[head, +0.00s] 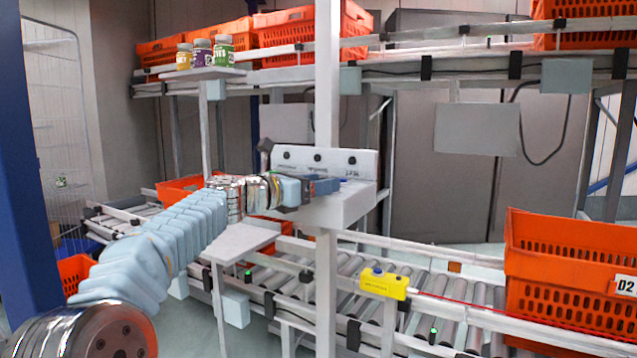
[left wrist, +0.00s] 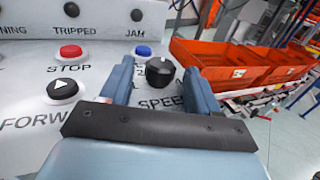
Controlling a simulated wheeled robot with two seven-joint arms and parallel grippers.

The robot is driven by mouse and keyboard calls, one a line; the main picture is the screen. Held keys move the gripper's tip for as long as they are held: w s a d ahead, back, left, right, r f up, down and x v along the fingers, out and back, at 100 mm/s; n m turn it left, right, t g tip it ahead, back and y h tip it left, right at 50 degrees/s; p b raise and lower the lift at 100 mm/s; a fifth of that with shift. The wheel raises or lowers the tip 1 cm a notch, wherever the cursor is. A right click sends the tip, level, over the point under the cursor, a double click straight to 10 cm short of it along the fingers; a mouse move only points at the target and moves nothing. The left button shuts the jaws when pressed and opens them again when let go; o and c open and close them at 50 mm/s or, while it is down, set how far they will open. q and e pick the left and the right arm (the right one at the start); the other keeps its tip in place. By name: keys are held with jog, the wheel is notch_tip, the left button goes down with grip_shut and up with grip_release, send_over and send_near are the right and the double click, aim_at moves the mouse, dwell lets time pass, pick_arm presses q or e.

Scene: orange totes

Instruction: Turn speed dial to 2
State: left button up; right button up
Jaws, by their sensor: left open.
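The speed dial (left wrist: 160,71) is a black round knob above the "SPEED" label in the left wrist view. It sits on the pale control panel (left wrist: 100,60). My left gripper (left wrist: 159,78) is open, with one blue finger on each side of the dial; I cannot tell whether either finger touches it. In the head view my left gripper (head: 325,186) reaches over the control box (head: 352,203), and the dial is hidden there. The dial's pointer setting is too small to read. My right gripper is not in view.
A red STOP button (left wrist: 71,52) and a black FORWARD button (left wrist: 62,88) lie left of the dial. A blue button (left wrist: 143,51) is just behind it. A post (head: 327,80) rises by the box. A roller conveyor (head: 300,290) runs below, with an orange tote (head: 560,250) at right.

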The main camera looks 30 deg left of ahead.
pick_arm(q)
jog(key=shift+w, duration=0.15)
jog(key=c, duration=1)
jog(key=shift+c, duration=0.2)
